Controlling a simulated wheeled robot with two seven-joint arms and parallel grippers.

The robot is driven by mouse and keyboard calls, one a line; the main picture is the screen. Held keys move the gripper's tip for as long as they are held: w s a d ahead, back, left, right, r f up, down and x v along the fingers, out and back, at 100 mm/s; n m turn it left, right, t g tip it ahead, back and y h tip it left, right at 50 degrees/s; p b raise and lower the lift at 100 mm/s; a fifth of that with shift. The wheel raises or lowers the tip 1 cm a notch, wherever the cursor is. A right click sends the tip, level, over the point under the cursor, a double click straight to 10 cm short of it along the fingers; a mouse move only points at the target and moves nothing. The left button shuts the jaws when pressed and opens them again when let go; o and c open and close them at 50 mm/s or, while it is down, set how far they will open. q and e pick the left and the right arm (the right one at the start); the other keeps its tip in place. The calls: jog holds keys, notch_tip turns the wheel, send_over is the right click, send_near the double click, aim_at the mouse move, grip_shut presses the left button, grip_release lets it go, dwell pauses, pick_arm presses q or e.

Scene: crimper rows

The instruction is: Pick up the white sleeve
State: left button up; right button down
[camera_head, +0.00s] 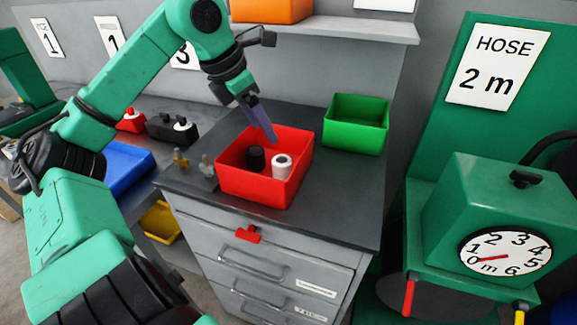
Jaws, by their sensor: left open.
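The white sleeve (281,169) stands upright in the red bin (258,192) on the cabinet top, a round hole showing in its top. A black sleeve (255,159) stands just left of it in the same bin. My left gripper (269,135) comes in from above, its fingers pointing down at the back of the bin. It is open and holds nothing that I can see. Its tips are above and behind the white sleeve, apart from it in the picture. My right gripper is not in view.
A green bin (356,124) stands right of the red one. Two small fittings (181,158) stand to its left. A shelf (335,30) hangs behind. A green hose machine (490,210) with a dial is at the right. The cabinet's front right top is clear.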

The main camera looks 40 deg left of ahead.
pick_arm(q)
jog(key=p, duration=0.2)
send_over(279, 161)
jog(key=s, duration=0.3)
notch_tip(279, 161, down, 5)
jog(key=x, duration=0.2)
jog(key=p+x, duration=0.1)
jog(key=x, duration=0.1)
jog(key=a+p+x, duration=0.1)
jog(key=x, duration=0.2)
jog(key=shift+w+d, duration=0.1)
jog(key=shift+w, duration=0.3)
jog(key=shift+w+f, duration=0.1)
jog(key=shift+f, duration=0.15)
jog(key=shift+w, duration=0.1)
jog(key=shift+c, duration=0.3)
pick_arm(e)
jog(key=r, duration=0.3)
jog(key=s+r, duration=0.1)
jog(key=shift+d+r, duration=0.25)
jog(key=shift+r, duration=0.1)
pick_arm(q)
jog(key=c, duration=1.1)
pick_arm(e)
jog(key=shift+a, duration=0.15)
